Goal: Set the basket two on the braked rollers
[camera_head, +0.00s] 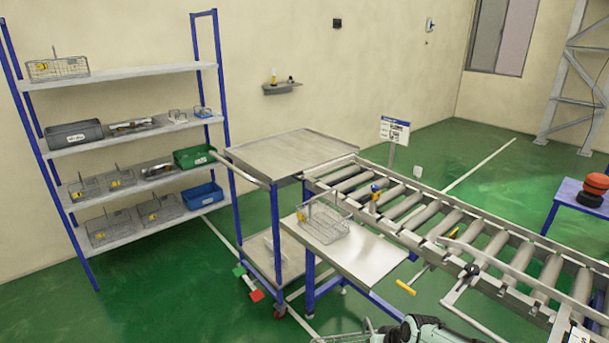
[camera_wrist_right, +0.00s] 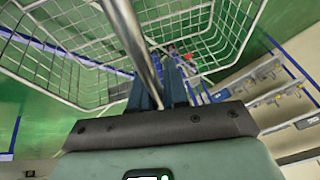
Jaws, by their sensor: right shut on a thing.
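My right gripper (camera_wrist_right: 160,92) is shut on the upright metal handle (camera_wrist_right: 134,42) of a wire basket (camera_wrist_right: 225,35). The basket hangs beyond the fingers in the right wrist view, over green floor. In the head view only a piece of wire basket (camera_head: 350,336) shows at the bottom edge, beside my pale green arm. I cannot read a number on it. The roller conveyor (camera_head: 432,222) runs from the middle to the lower right, and its visible rollers are bare. A lever with a black knob (camera_head: 472,270) is on its near side. My left gripper is not in view.
Another wire basket (camera_head: 322,222) with a yellow tag stands on the side table (camera_head: 358,262) against the conveyor. A metal cart (camera_head: 290,153) stands at the conveyor's far end. A rack (camera_head: 122,141) of baskets and bins stands left. A blue table (camera_head: 578,197) is right.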

